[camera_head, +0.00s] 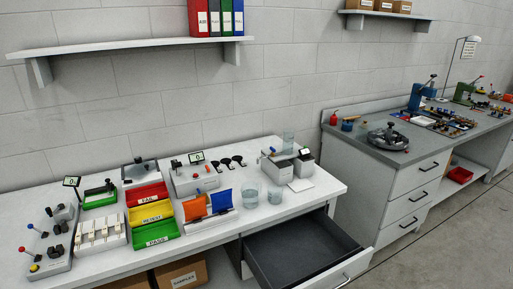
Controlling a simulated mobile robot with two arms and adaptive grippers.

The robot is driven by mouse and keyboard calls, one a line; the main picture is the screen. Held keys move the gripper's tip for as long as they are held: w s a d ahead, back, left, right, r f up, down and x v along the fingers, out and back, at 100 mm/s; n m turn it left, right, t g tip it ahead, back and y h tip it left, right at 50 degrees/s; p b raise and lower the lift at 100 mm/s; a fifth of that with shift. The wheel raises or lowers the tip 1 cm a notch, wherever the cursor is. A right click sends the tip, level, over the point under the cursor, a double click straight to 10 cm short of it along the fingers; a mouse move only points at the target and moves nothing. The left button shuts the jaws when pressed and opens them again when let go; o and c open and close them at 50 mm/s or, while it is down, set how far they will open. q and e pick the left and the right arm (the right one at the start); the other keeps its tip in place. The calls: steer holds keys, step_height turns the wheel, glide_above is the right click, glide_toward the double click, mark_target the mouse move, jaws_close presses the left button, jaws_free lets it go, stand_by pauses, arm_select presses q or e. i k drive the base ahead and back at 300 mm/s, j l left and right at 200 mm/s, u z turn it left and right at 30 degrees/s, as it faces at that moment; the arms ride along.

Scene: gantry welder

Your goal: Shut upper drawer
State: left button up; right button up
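A drawer (343,268) under the right end of the white workbench (285,211) is pulled well out toward the front right. It sits just below the bench top. Its dark grey interior looks empty, and its pale front has a dark handle (343,281) near the bottom edge of the picture. The lower part of its cabinet is cut off or hidden. Neither of my grippers is in view.
Red, yellow and green bins (149,212), beakers (276,194) and small devices stand on the workbench. Cardboard boxes (181,273) sit below it. A grey-topped cabinet (384,165) with shut drawers stands at right. Bare floor (430,245) lies in front of it.

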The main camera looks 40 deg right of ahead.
mark_target(310, 250)
steer(key=z, duration=1.9)
